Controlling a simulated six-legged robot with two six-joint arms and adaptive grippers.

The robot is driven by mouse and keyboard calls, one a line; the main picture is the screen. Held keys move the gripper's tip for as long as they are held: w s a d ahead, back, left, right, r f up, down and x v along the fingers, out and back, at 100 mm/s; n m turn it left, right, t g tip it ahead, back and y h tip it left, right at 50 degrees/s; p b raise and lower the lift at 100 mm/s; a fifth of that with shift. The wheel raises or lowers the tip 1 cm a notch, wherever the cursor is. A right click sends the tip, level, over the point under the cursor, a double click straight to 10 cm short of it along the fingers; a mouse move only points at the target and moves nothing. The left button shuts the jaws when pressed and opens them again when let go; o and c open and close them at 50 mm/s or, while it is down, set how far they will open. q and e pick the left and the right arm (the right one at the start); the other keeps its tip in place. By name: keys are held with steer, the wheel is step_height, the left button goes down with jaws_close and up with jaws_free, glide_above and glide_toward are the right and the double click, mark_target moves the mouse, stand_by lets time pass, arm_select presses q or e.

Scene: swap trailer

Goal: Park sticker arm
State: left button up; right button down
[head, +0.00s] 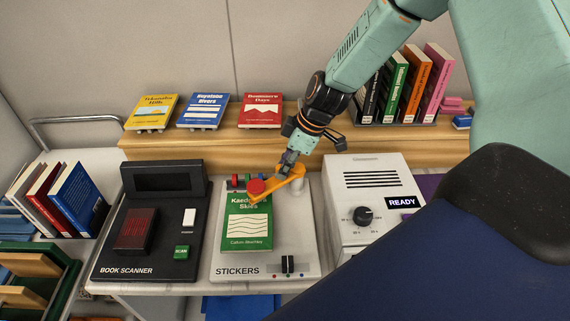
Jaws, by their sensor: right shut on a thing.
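The orange sticker arm (278,184) lies over the upper part of a green book, "Kaede... Skies" (246,232), on the light grey STICKERS machine (302,255). A round red piece (256,187) sits at the sticker arm's left end. Its right end meets a pale post (297,181) on the machine. My right gripper (289,163) comes down from above and is shut on the orange sticker arm near the post end. The fingertips are small here, so the exact grip is hard to see. My left gripper is not in view.
A black book scanner (117,250) stands left of the machine, and a white device reading READY (367,185) stands right. Behind, a wooden shelf (220,148) bears several books. More books (77,197) stand at the left. My right arm and body cover the right side.

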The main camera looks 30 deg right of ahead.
stand_by(0.6)
steer(key=shift+s+d+f+n+b, duration=0.1)
steer(key=shift+s+n+b, duration=0.1)
steer(key=shift+n+b, duration=0.65)
steer(key=n+b, duration=0.1)
steer(key=b, duration=0.1)
steer(key=s+n+g+y+b, duration=0.1)
steer(key=n, duration=0.1)
steer(key=shift+d+f+g+b, duration=0.1)
steer(key=shift+d+g+b, duration=0.2)
steer(key=shift+b, duration=0.05)
steer(key=shift+s+d+r+n+g+b, duration=0.1)
steer(key=shift+s+d+n+g+b, duration=0.3)
steer(key=shift+n, duration=0.6)
steer(key=shift+s+d+r+n+g+b, duration=0.15)
steer(key=shift+n+g+b, duration=0.35)
steer(key=shift+n, duration=0.55)
steer(key=shift+s+d+f+n+g+b, duration=0.1)
steer(key=shift+s+d+n+g+b, duration=0.35)
steer(key=shift+n, duration=0.55)
steer(key=shift+w, duration=0.1)
steer(key=c, duration=1.1)
jaws_free()
